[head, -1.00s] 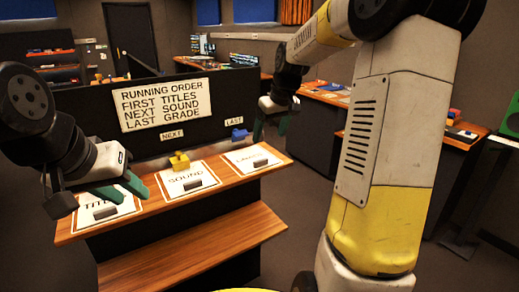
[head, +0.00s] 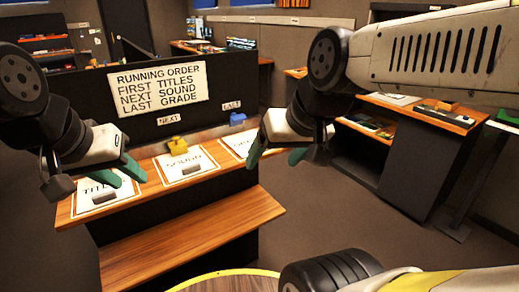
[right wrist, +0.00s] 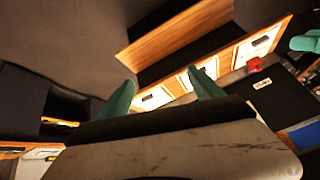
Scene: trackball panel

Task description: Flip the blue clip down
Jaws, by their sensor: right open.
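My left gripper (head: 119,174) is open and empty over the left card.
A yellow clip (head: 176,144) sits at the middle of the ledge, and a red clip (right wrist: 255,64) shows in the right wrist view. White cards, one reading SOUND (head: 186,166), lie on the wooden desk (head: 150,180). A lower wooden shelf (head: 200,240) juts out in front.

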